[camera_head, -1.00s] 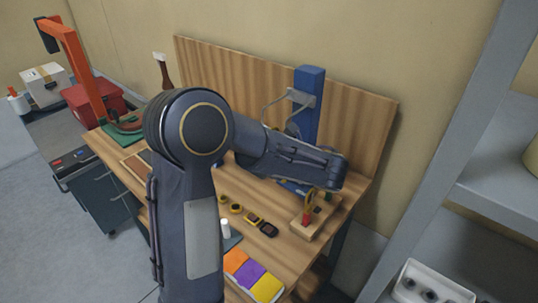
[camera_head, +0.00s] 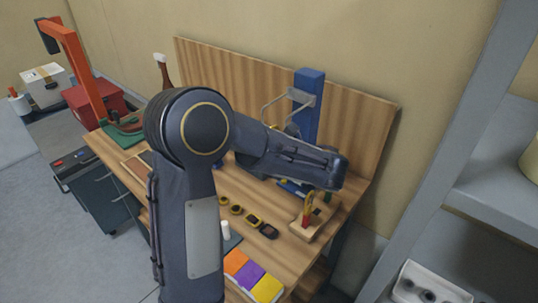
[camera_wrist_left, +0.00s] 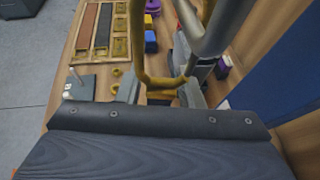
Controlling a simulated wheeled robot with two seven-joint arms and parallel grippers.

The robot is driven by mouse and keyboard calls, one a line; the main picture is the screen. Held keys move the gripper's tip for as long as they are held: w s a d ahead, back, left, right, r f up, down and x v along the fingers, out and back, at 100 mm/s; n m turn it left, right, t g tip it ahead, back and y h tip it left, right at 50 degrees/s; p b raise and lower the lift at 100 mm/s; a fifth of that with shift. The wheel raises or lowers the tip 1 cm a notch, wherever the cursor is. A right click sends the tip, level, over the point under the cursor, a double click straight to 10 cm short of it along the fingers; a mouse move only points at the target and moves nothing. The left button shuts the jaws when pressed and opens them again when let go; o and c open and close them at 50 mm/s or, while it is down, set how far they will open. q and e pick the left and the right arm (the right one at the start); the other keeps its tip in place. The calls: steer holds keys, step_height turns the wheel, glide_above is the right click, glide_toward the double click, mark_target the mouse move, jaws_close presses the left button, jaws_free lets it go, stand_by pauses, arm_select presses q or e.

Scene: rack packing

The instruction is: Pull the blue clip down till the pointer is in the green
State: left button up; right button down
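A blue post (camera_head: 308,105) with a grey bracket (camera_head: 301,97) and a thin grey wire loop (camera_head: 271,110) stands against the wooden backboard. In the head view my left forearm covers the post's lower part and my left gripper. In the left wrist view my left gripper (camera_wrist_left: 161,93) has two grey fingertips standing apart, on either side of the bottom of a brass-coloured hook (camera_wrist_left: 139,55). Whether they press on it is unclear. A thick grey tube (camera_wrist_left: 205,35) passes close to the hook. I cannot make out the blue clip, the pointer or the green zone. My right gripper is in neither view.
A wooden block (camera_head: 302,231) with red, yellow and green upright parts stands at the bench's right end. Several yellow and black items and a colour-striped pack (camera_head: 252,277) lie nearer. A tray (camera_wrist_left: 90,48) shows in the left wrist view. A grey shelf (camera_head: 500,190) stands right.

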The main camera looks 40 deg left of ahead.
arm_select(q)
steer(key=shift+o, duration=1)
